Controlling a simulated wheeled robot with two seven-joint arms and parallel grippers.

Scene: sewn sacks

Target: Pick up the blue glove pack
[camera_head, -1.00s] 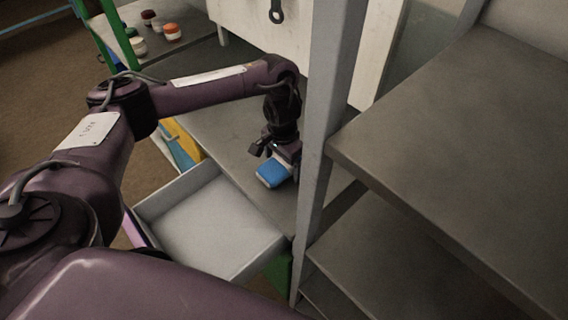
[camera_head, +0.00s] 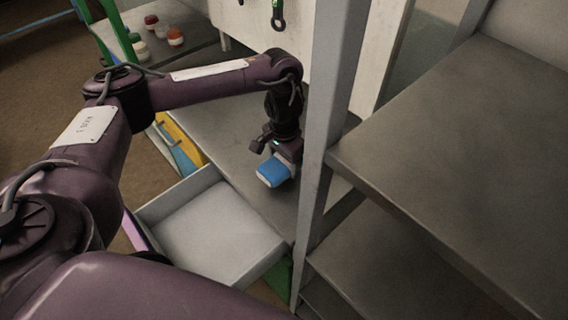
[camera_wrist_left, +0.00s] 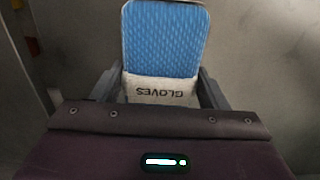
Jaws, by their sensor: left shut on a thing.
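The blue glove pack (camera_head: 272,173) is at my left gripper (camera_head: 279,160), over the dark grey work surface (camera_head: 235,140) in the head view. In the left wrist view the pack (camera_wrist_left: 164,40) is blue and textured, with a pale band that reads "GLOVES". The two fingers of the left gripper (camera_wrist_left: 160,90) press on either side of that band, so the gripper is shut on the pack. I cannot tell whether the pack touches the surface. My right gripper does not show.
A pale open drawer (camera_head: 215,225) sticks out in front of the surface. A grey upright post (camera_head: 328,120) stands close to the right of the gripper, with dark shelves (camera_head: 450,130) beyond. Small jars (camera_head: 175,36) stand at the back left.

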